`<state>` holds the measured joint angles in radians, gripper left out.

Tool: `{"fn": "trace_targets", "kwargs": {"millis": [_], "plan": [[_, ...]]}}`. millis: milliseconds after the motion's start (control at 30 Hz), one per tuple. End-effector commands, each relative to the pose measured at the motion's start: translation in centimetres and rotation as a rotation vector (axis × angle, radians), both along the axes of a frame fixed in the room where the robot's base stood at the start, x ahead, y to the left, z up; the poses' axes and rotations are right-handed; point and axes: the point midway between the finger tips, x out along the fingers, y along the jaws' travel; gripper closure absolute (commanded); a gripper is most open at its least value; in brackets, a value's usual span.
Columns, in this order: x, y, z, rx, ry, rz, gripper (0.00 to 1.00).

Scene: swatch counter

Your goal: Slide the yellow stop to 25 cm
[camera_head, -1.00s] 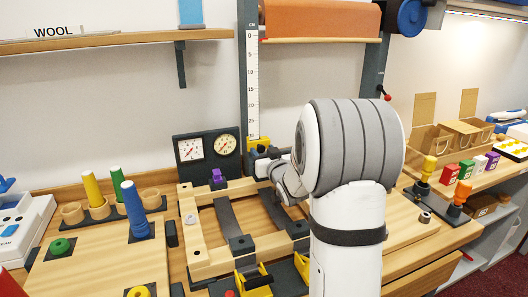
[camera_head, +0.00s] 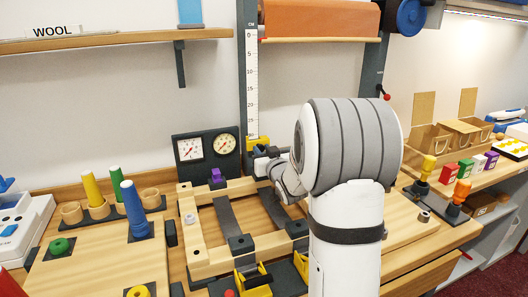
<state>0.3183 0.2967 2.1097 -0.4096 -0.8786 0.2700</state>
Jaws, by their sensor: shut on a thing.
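The yellow stop (camera_head: 257,141) sits at the lower end of the white vertical centimetre scale (camera_head: 252,85), just below the lowest numbers that show. The scale is fixed to a dark upright post, with 0 at its top. My gripper (camera_head: 260,152) is at the stop, shut on it, with my arm reaching in from the right. The fingers are small and dark in this view, and part of the stop is hidden behind them. The exact mark the stop points to is too small to read.
A wooden frame (camera_head: 195,262) with dark straps lies on the bench below the gripper. Two dials (camera_head: 206,146) stand left of the post. A board with coloured pegs (camera_head: 133,205) is at the left. Boxes and stamps stand at the right. Wall space beside the scale is clear.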

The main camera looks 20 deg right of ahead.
Motion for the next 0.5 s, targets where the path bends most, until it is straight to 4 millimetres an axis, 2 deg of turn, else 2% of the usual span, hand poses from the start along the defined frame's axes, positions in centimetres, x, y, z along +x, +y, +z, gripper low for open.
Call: {"fn": "trace_targets", "kwargs": {"millis": [167, 400, 500], "plan": [[0.0, 0.0, 0.6, 0.0, -0.001, 0.0, 1.0], [0.0, 0.0, 4.8, -0.001, -0.007, 0.001, 1.0], [0.0, 0.0, 5.2, 0.0, -0.003, 0.001, 1.0]]}}
